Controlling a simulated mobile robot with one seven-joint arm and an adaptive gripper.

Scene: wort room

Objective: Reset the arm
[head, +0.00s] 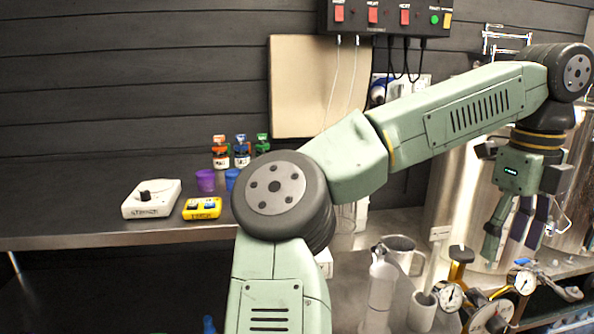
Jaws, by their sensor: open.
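My arm reaches up from the bottom of the head view, bends at a large elbow joint and stretches to the upper right. My gripper (512,243) hangs down from its end at the right. Its fingers are open and point downward, and I see nothing held between them. It is in front of a large steel vessel (462,195) and above brass fittings with gauges (488,302); from this view I cannot tell how close it is to them.
A stirrer (151,200), a yellow meter (202,209), purple cup (206,180) and several small bottles (241,152) stand on the left counter. A white bottle (381,285) and steel jug (404,253) stand below the forearm. A control box (386,17) hangs on the wall above.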

